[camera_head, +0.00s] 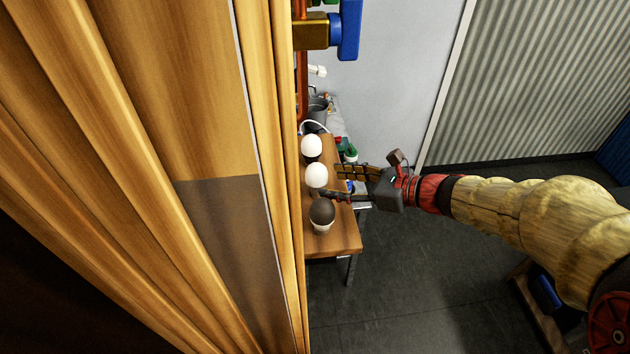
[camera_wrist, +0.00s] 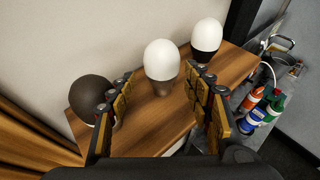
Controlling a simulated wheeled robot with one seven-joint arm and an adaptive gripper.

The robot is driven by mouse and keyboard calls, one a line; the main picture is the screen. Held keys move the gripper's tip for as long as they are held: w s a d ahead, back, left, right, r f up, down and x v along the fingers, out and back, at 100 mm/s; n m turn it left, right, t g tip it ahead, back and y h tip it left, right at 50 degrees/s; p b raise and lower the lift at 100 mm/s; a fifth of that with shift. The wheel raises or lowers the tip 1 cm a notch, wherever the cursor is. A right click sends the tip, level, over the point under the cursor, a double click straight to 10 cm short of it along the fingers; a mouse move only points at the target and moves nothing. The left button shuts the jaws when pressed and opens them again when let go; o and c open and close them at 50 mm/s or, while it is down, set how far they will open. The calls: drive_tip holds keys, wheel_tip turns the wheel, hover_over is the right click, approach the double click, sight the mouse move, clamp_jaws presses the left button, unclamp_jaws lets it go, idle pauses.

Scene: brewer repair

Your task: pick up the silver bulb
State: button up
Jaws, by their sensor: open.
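Three bulbs stand upright in a row on a wooden table (camera_head: 343,233). The middle bulb (camera_wrist: 161,58) has a white globe and a greyish-brown base that may be the silver one; it also shows in the head view (camera_head: 316,175). A dark brown bulb (camera_wrist: 91,95) with a pale base stands to its left in the wrist view. A white bulb with a black base (camera_wrist: 207,35) stands to its right. My gripper (camera_wrist: 164,80) is open and empty, its fingers pointing at the middle bulb, one on each side in the picture. Contact cannot be told.
Wooden boards (camera_head: 200,90) fill the left of the head view, close to the bulbs. Red, green and blue bottles (camera_wrist: 256,110) stand on a grey surface right of the table in the wrist view. A pale wall stands behind the bulbs. Dark floor (camera_head: 400,300) is clear below.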

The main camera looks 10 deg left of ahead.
sight(316, 177)
drive_tip(key=x, duration=0.3)
drive_tip(key=p+x, duration=0.1)
drive_tip(key=x, duration=0.2)
drive_tip(key=shift+w+a+r, duration=0.1)
drive_tip(key=shift+w+a, duration=0.15)
drive_tip(key=shift+w, duration=0.05)
drive_tip(key=shift+d, duration=0.1)
drive_tip(key=shift+c, duration=1.1)
drive_tip(key=c, duration=0.7)
drive_tip(key=shift+c, duration=0.3)
